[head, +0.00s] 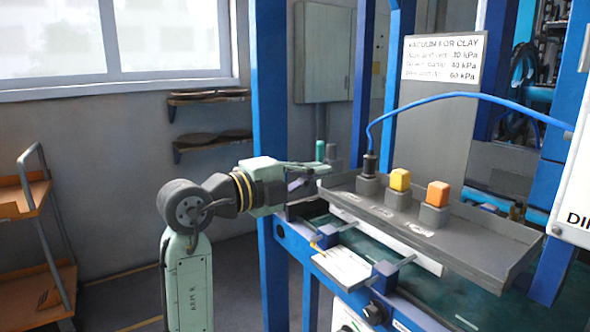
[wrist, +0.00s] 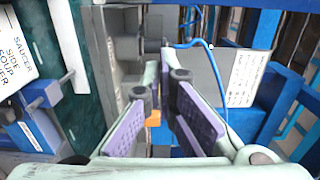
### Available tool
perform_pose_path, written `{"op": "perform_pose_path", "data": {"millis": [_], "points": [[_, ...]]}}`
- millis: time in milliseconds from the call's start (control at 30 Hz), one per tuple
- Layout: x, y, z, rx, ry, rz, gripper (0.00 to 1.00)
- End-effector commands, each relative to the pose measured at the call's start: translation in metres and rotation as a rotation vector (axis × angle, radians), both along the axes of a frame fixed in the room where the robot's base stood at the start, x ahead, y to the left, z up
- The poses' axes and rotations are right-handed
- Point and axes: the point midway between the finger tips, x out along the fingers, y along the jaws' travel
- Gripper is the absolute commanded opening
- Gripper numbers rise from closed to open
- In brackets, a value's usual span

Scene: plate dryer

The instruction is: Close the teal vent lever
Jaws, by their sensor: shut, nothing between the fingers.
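A small upright teal piece (head: 320,150), which looks like the vent lever, stands at the left end of the grey tray in the head view. In the wrist view my gripper (wrist: 164,62) shows purple pads, with the fingertips close together and nothing held. I cannot make out the teal lever there; its lower part is hidden in the head view.
The grey tray (head: 490,270) holds a dark plug with a blue hose (head: 440,97), a yellow knob (head: 400,179) and an orange knob (head: 438,193). A blue post (head: 270,90) stands behind my gripper. A white card (head: 343,266) lies below the tray.

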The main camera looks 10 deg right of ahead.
Motion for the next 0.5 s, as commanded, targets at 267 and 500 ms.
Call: {"op": "perform_pose_path", "data": {"millis": [267,500], "points": [[0.031,-0.035,0.003,-0.002,0.006,0.003,0.00],[0.053,-0.031,0.001,-0.002,0.002,0.003,0.00]]}}
